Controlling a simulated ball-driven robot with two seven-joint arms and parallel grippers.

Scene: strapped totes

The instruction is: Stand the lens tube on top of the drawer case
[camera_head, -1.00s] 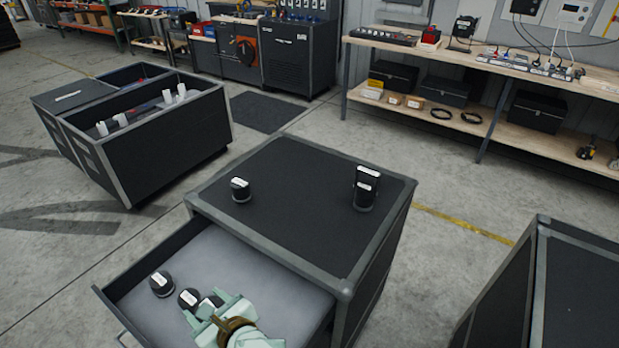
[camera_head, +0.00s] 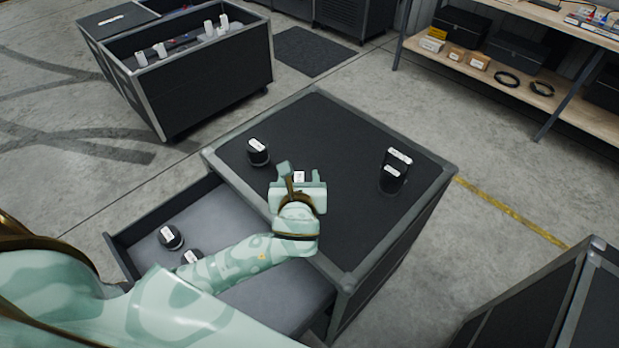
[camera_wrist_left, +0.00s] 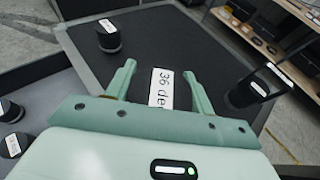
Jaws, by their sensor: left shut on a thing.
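The black drawer case (camera_head: 325,120) stands in the middle of the head view with its drawer (camera_head: 240,286) pulled open. My left gripper (camera_head: 301,173) is over the case's top, shut on a dark lens tube with a white label (camera_head: 299,176). In the left wrist view this label (camera_wrist_left: 160,88) reads "36 de…" between the fingers; the rest of the tube's black body is hard to make out. I cannot tell whether its base touches the top. My right gripper is not in view.
A short black cylinder (camera_head: 258,153) stands on the top's left, a taller black piece (camera_head: 394,172) on its right. Two labelled black cylinders (camera_head: 171,237) (camera_head: 192,257) are in the drawer. Clear space lies behind the gripper. Another case (camera_head: 575,300) is at lower right.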

